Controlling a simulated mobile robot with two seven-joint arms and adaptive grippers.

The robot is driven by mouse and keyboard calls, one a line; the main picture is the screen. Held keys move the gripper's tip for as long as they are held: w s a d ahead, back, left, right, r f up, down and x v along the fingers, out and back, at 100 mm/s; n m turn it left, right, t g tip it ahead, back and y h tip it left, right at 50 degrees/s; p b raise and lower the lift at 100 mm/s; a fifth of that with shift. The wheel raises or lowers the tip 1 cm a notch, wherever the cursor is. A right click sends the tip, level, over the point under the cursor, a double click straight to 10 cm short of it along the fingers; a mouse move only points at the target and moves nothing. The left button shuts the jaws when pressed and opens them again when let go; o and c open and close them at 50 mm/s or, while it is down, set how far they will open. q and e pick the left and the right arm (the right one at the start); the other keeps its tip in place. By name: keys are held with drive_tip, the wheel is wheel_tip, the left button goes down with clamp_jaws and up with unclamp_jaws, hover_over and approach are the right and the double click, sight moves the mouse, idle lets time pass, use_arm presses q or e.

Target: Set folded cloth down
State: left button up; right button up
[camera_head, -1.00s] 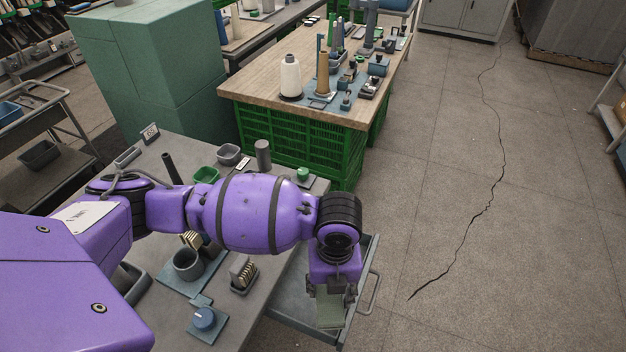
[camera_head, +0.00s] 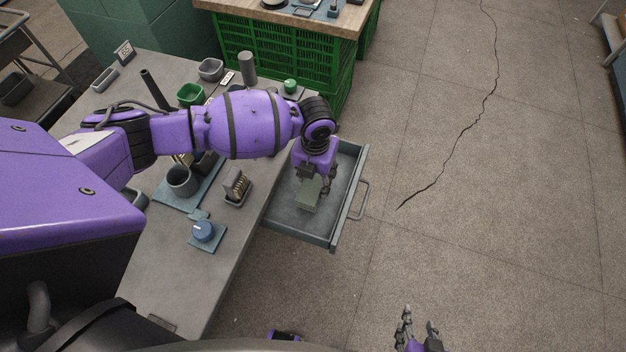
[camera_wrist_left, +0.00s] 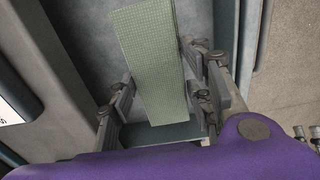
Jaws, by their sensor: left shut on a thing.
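The folded cloth (camera_head: 309,196) is a pale green, flat strip. My left gripper (camera_head: 312,182) is shut on it and points down over the pulled-out grey drawer (camera_head: 348,185). In the left wrist view the cloth (camera_wrist_left: 155,65) lies between the two fingers (camera_wrist_left: 160,105) and reaches out beyond them, above the drawer floor. Whether it touches the floor I cannot tell. My right gripper (camera_head: 418,330) is at the bottom edge of the head view, fingers apart and empty, away from the drawer.
The grey workbench (camera_head: 150,285) left of the drawer carries a grey cup (camera_head: 181,181), a slotted holder with thin pieces (camera_head: 237,189), a blue knob (camera_head: 203,231) and a green bin (camera_head: 190,94). Green crates (camera_head: 260,60) stand behind. The floor at right is clear.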

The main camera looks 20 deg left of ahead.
sight(314, 182)
use_arm(q)
drive_tip(key=shift+w+a+f, duration=0.25)
drive_tip(key=shift+w+f, duration=0.25)
drive_tip(key=shift+f, duration=0.05)
drive_tip(key=shift+w+a+f, duration=0.1)
drive_tip(key=shift+w+f, duration=0.1)
drive_tip(key=shift+f, duration=1.5)
drive_tip(key=shift+f, duration=0.2)
drive_tip(key=o, duration=1.1)
wheel_tip(314, 182, up, 12)
drive_tip(key=shift+r, duration=0.25)
